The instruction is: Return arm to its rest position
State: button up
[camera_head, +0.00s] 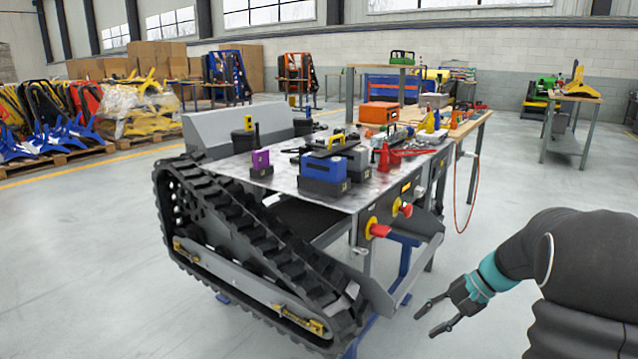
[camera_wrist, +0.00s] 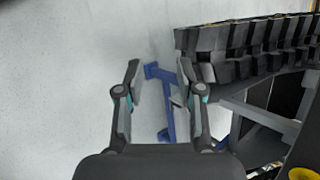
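My gripper (camera_head: 436,319) is at the lower right of the head view, at the end of my dark arm with a teal ring. Its two fingers are spread apart with nothing between them. In the wrist view my gripper (camera_wrist: 161,90) also shows open, over the grey floor and part of a blue stand (camera_wrist: 168,100). It is in the air beside the front right corner of the tracked carrier (camera_head: 255,235), apart from it.
The carrier's metal top (camera_head: 345,190) bears a blue box (camera_head: 325,163), a purple block (camera_head: 261,160) and a red item (camera_head: 384,158). Red knobs (camera_head: 379,230) stick out from its near end. A workbench (camera_head: 470,122) stands behind. Floor (camera_head: 530,190) to the right is clear.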

jog(key=s+a+r+n+t+h, duration=0.1)
jog(key=s+a+r+n+h, duration=0.1)
jog(key=s, duration=0.6)
jog(key=s+a+r+n+t+h, duration=0.2)
jog(key=s+a+r+n+h, duration=0.1)
jog(key=s, duration=0.6)
jog(key=s+a+r+n+t+h, duration=0.1)
jog(key=s+a+r+n+h, duration=0.1)
jog(key=s, duration=0.6)
notch_tip(320, 180, up, 3)
jog(key=shift+s+a+f+h, duration=0.1)
jog(key=shift+s+a+h, duration=0.35)
jog(key=shift+a, duration=0.65)
jog(key=shift+w, duration=0.2)
dwell(0.5)
